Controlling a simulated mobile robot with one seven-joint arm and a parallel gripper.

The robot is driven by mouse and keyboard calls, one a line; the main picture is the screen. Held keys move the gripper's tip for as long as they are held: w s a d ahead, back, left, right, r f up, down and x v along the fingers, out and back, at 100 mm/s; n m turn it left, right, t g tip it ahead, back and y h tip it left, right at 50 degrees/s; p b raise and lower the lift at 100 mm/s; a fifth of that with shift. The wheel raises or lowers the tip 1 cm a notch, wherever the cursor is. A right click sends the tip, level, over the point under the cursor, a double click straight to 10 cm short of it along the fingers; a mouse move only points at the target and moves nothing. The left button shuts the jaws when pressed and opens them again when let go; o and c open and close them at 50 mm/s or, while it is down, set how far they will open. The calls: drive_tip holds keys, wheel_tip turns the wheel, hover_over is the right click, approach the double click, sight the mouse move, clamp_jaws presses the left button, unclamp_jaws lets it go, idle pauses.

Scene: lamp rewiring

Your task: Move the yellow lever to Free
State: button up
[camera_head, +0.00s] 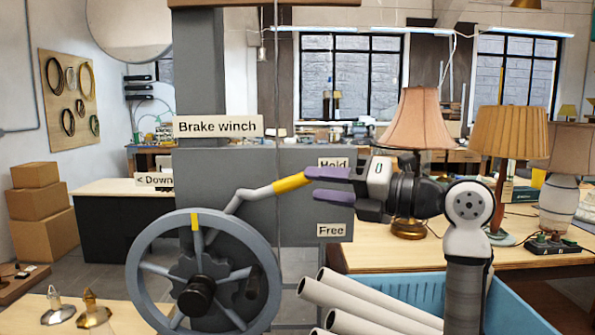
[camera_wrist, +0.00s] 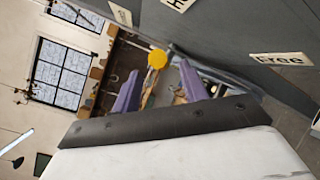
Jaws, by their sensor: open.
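The lever (camera_head: 258,194) is a bent grey bar with a yellow grip (camera_head: 292,183) on the front of the grey winch housing. It slants up to the right, its tip just below the "Hold" label (camera_head: 332,163). The "Free" label (camera_head: 331,230) is lower on the housing and also shows in the wrist view (camera_wrist: 283,59). My gripper (camera_head: 322,186) is open, its purple fingers pointing left at the yellow tip. In the wrist view the round yellow end (camera_wrist: 157,59) appears beyond and between the fingertips (camera_wrist: 158,72). I cannot tell whether they touch it.
A spoked handwheel (camera_head: 203,272) stands in front, left of the lever. White pipes (camera_head: 370,300) in a blue bin (camera_head: 415,285) lie below my arm. Lamps (camera_head: 417,122) stand on a wooden table (camera_head: 510,258) at the right. Small lamp parts (camera_head: 92,310) are at lower left.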

sight(308, 183)
drive_tip(key=shift+p+x, duration=0.75)
drive_tip(key=shift+x, duration=1.9)
clamp_jaws()
